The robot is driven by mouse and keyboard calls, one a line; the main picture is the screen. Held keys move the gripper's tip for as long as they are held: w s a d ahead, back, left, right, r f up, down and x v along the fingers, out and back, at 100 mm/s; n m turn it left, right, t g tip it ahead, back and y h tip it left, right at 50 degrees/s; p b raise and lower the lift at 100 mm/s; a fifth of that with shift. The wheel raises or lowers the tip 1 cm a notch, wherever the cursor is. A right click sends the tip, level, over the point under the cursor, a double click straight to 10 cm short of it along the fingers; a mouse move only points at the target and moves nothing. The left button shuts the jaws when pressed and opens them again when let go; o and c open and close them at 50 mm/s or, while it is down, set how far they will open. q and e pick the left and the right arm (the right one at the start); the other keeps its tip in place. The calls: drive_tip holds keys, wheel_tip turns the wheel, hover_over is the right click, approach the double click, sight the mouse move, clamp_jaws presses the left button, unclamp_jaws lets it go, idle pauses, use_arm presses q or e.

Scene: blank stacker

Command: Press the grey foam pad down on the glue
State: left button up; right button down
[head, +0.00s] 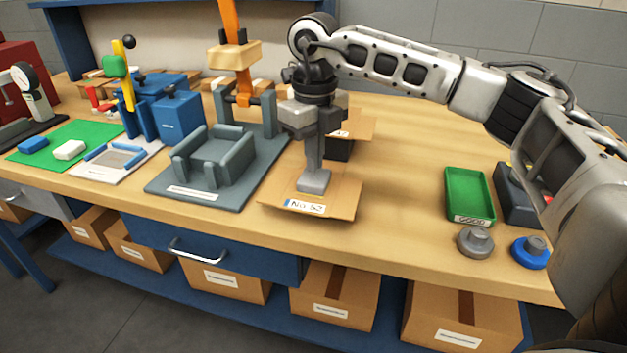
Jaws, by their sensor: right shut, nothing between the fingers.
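The grey foam pad (314,183) lies on a flat brown cardboard piece (345,192) labelled "No 52", near the front edge of the bench. My right gripper (314,169) points straight down over the pad with its fingers shut and nothing between them. Its fingertips appear to meet the top of the pad; whether they press on it I cannot tell. No glue shows; any under the pad is hidden. My left gripper is not in view.
Left of the cardboard stands a grey fixture (215,158) on a dark base, with an orange post behind it. A green tray (470,195), a grey knob (475,241) and a blue knob (530,252) are at the right. The bench between cardboard and tray is clear.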

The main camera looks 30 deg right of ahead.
use_arm(q)
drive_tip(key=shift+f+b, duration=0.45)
drive_tip(key=shift+b, duration=0.05)
use_arm(e)
drive_tip(key=shift+f, duration=0.85)
idle(1.3)
drive_tip(key=shift+r+p, duration=0.6)
drive_tip(key=shift+r, duration=0.1)
drive_tip(key=shift+r+p, duration=0.8)
drive_tip(key=shift+r, duration=0.25)
drive_tip(key=shift+r+p, duration=0.8)
drive_tip(key=shift+r, duration=0.25)
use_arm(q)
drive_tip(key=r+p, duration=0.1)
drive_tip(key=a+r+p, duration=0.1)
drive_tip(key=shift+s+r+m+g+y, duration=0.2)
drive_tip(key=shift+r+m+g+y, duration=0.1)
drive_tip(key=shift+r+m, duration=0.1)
use_arm(e)
wheel_tip(320, 180, up, 3)
drive_tip(key=shift+f, duration=0.2)
